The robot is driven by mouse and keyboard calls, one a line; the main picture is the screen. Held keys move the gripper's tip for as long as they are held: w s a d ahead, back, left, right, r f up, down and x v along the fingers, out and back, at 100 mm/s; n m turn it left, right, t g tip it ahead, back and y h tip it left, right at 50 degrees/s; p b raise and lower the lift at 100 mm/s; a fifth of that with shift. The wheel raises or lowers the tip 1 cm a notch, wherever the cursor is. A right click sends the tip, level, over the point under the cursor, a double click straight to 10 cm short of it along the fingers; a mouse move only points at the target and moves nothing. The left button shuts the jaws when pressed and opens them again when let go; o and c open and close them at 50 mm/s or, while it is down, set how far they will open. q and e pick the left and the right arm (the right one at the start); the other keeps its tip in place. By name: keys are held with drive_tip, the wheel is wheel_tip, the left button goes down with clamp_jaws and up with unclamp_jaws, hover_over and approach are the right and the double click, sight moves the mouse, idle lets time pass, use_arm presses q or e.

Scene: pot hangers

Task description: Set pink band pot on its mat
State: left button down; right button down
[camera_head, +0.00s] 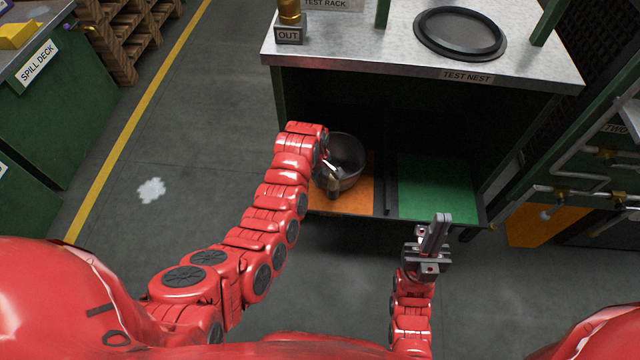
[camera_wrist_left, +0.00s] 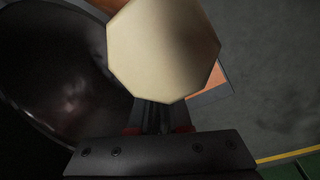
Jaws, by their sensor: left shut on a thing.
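A grey metal pot (camera_head: 347,160) is on the lower shelf level, over the orange mat (camera_head: 357,198). I cannot tell whether it touches the mat, and no pink band can be made out. My left gripper (camera_head: 331,172) is shut on the pot's handle at the pot's near left side. In the left wrist view the dark pot interior (camera_wrist_left: 65,75) fills the left, and a pale octagonal handle end (camera_wrist_left: 163,48) hides the fingertips. My right gripper (camera_head: 436,234) looks shut and empty, in front of the green mat (camera_head: 437,186).
The metal bench top (camera_head: 365,52) overhangs the shelf and carries a dark round ring tray (camera_head: 460,33). A dark divider (camera_head: 386,185) stands between the two mats. A pipe rack (camera_head: 575,175) is at the right. Open floor (camera_head: 200,150) lies to the left.

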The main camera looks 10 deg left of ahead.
use_arm(q)
wheel_tip(320, 180, down, 2)
drive_tip(key=shift+f, duration=0.25)
drive_tip(key=c, duration=0.8)
unclamp_jaws()
drive_tip(key=shift+c, duration=0.2)
drive_tip(key=shift+r, duration=0.35)
wheel_tip(320, 180, up, 11)
drive_tip(key=s+a+p, duration=0.1)
drive_tip(key=shift+s+p, duration=0.25)
drive_tip(key=shift+p, duration=0.05)
drive_tip(key=shift+r, duration=0.1)
